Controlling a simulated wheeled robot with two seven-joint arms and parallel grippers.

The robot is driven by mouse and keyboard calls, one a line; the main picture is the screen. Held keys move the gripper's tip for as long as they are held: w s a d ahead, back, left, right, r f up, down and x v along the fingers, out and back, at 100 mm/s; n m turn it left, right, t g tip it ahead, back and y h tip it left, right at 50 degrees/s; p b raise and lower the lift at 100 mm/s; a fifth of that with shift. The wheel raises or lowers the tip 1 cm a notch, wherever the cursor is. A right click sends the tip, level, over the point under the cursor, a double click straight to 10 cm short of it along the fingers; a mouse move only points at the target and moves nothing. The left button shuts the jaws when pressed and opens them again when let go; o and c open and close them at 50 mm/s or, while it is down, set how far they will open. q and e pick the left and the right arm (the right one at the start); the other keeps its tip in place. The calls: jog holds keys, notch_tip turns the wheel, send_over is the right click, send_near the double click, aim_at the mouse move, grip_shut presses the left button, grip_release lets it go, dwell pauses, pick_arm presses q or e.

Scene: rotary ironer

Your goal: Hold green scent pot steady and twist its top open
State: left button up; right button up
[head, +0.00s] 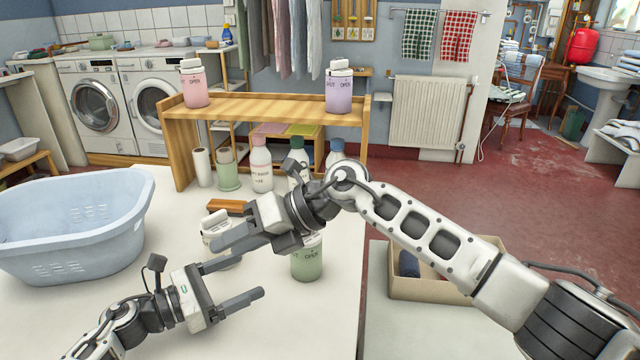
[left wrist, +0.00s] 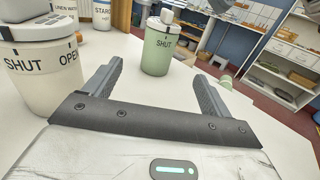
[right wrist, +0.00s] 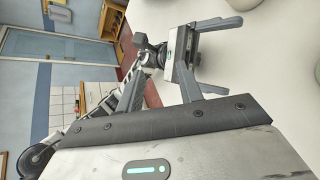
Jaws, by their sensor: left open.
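The green scent pot (head: 308,264) stands upright on the pale table, its top hidden behind my right arm in the head view. In the left wrist view the green pot (left wrist: 158,52) shows a pale grey top with a raised grip and the word SHUT. My left gripper (head: 250,276) is open and empty, pointing toward the pot, which appears ahead between its fingers, apart from them. My right gripper (head: 226,240) reaches in from the right, left of the green pot, in front of a white pot (head: 211,221). Its finger gap is unclear.
The white pot (left wrist: 45,75) stands close at the left in the left wrist view. A blue basin (head: 75,240) sits at the left. Several bottles (head: 261,172) stand behind. A wooden shelf (head: 265,107) holds a pink pot (head: 195,90) and a purple pot (head: 338,92).

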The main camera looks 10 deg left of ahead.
aim_at(312, 246)
pick_arm(q)
jog(key=shift+w+d, duration=0.2)
jog(key=shift+d, duration=0.05)
jog(key=x, duration=1.5)
jog(key=shift+w, duration=0.15)
pick_arm(e)
jog(key=w+d+r+n+t+h, duration=0.1)
jog(key=w+d+r+t+h, duration=0.3)
jog(key=w+d+h, duration=0.4)
jog(key=w+d+r, duration=0.1)
jog(key=w+d, duration=0.1)
jog(key=shift+w+d+t+h, duration=0.3)
jog(key=shift+d, duration=0.05)
